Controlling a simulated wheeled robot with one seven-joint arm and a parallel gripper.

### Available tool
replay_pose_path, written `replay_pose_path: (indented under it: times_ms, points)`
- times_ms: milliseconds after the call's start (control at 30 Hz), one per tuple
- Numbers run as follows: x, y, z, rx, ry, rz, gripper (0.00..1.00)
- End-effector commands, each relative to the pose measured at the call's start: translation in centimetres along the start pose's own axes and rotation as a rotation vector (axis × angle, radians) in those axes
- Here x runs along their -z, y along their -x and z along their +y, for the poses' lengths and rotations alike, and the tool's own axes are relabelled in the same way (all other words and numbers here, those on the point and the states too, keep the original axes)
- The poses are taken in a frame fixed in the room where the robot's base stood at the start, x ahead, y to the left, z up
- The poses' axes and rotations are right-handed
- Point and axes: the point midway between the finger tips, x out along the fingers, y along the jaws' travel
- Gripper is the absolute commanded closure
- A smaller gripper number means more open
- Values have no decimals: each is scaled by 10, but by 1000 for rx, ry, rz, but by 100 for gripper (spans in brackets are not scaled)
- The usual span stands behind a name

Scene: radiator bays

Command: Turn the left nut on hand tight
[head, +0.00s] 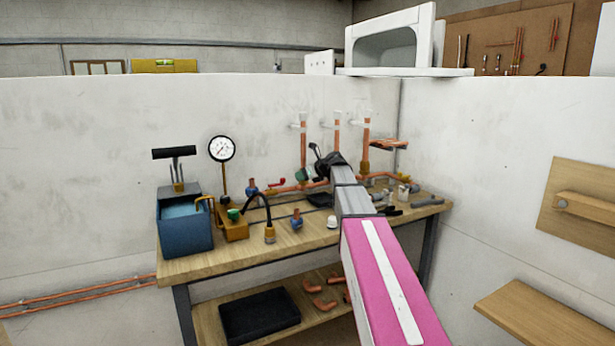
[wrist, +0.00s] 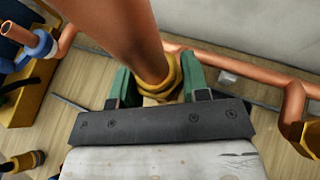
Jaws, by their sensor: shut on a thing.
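The left nut (wrist: 172,76) is a brass ring around the lower part of a thick copper pipe (wrist: 135,35) in the wrist view. My gripper (wrist: 160,84) has its green fingers on either side of the nut and is shut on it. In the head view my gripper (head: 302,176) is at the foot of the left upright copper pipe (head: 303,145), and the nut is hidden there. How far the nut is threaded on cannot be told.
Two more upright copper pipes (head: 337,138) stand to the right, one with a brass nut (head: 365,168). A blue pump tank (head: 184,225), a pressure gauge (head: 222,149) and a blue-collared valve (wrist: 40,45) are left. A copper pipe (wrist: 240,68) runs along the wall. The workbench (head: 185,265) holds several loose fittings.

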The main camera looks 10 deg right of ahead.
Motion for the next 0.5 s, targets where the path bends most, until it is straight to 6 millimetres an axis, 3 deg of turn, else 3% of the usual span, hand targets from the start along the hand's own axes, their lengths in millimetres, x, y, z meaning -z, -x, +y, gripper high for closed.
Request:
replay_pose_path:
  times_ms: [300,500]
  points:
    - [1,0,2,203,-97,1,71]
    - [0,0,0,223,-108,0,71]
